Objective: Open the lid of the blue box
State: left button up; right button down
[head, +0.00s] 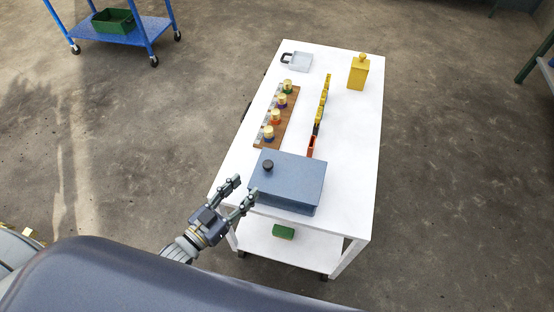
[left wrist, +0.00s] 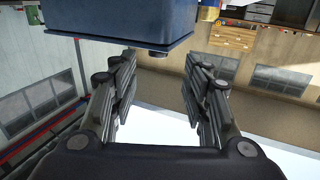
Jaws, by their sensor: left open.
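The blue box (head: 292,183) sits at the near end of the white table with its lid (head: 300,170) shut. A small black knob (head: 267,165) stands on the lid near its left edge. My left gripper (head: 243,188) is open and empty, just left of the box's near left corner, apart from the knob. In the left wrist view the box (left wrist: 120,18) fills the upper left, beyond my open fingers (left wrist: 160,80). A dark knob-like part (left wrist: 158,54) shows at its lower edge there. My right gripper is not in view.
The white table (head: 350,150) carries a wooden board (head: 262,143) with several gold-topped pieces, a row of yellow and orange pieces (head: 320,112), a yellow bottle (head: 358,73) and a grey container (head: 300,61). A green block (head: 283,232) lies on the lower shelf.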

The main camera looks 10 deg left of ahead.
aim_at(265, 168)
pick_arm(q)
jog(key=w, duration=0.1)
jog(key=w+d, duration=0.1)
jog(key=shift+w+d+r, duration=0.2)
jog(key=shift+w+r, duration=0.2)
jog(key=p+x, duration=0.1)
jog(key=x, duration=0.6)
jog(key=shift+w+d, duration=0.15)
jog(key=shift+w, duration=0.1)
jog(key=shift+w+d, duration=0.1)
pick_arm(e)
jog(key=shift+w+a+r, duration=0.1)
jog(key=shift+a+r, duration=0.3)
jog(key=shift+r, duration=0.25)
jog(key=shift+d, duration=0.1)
pick_arm(q)
grip_shut()
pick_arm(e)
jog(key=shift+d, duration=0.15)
pick_arm(q)
jog(key=shift+w, duration=0.1)
